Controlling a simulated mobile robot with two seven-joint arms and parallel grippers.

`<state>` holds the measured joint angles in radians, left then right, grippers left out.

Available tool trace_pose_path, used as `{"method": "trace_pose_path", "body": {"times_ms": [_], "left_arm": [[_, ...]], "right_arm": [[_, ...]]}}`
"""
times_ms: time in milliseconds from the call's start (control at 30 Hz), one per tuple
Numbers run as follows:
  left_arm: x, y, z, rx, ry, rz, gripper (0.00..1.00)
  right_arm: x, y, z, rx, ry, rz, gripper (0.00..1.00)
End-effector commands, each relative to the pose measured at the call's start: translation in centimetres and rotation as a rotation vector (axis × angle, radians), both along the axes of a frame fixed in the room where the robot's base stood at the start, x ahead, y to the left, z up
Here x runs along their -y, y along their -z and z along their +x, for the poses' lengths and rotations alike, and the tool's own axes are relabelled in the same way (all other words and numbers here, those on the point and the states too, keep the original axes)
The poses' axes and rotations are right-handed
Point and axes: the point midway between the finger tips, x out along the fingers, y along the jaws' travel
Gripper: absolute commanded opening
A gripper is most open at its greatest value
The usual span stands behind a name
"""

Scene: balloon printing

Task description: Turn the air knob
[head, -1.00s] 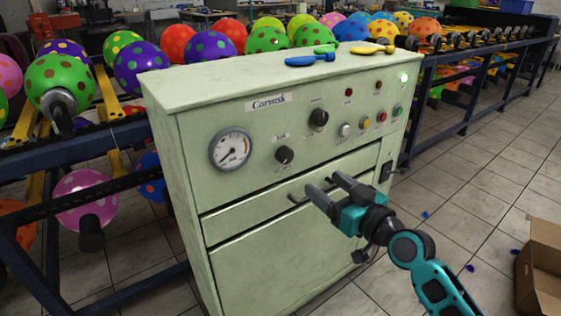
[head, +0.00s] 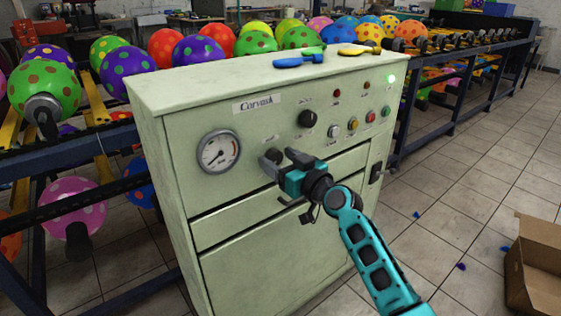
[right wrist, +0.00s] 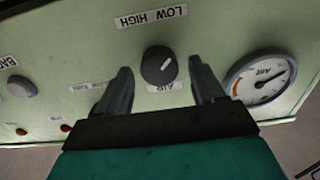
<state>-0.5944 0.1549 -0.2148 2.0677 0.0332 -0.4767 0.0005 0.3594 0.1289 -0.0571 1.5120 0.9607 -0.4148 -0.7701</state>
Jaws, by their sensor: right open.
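The air knob (right wrist: 159,66) is a round dark knob with a pale pointer line. In the right wrist view it sits on the pale green panel, between an "AIR" label and a "LOW HIGH" label. My right gripper (right wrist: 160,85) is open, with one finger on each side of the knob. I cannot tell whether the fingers touch it. In the head view my right gripper (head: 280,160) is at the front panel of the green cabinet (head: 275,240) and largely hides the knob. My left gripper is not in view.
A pressure gauge (head: 218,151) is left of the gripper. Another black knob (head: 307,118) and several coloured buttons are up and to the right. Racks of dotted balloons stand behind and beside the cabinet. A cardboard box (head: 535,265) lies on the floor at right.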

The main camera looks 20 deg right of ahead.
Motion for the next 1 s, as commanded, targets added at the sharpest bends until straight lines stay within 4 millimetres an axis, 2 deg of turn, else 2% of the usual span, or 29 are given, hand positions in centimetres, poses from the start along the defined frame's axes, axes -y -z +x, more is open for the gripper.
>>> {"method": "trace_pose_path", "body": {"times_ms": [267, 833, 1000], "left_arm": [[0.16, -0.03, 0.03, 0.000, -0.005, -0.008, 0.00], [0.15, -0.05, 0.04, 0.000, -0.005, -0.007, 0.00], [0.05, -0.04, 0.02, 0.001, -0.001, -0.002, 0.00]], "right_arm": [[-0.06, 0.00, 0.12, 0.000, 0.000, 0.001, 0.68], [-0.03, 0.01, 0.08, 0.000, 0.000, 0.000, 0.14], [-0.03, 0.01, 0.08, -0.002, 0.000, 0.006, 0.13]]}}
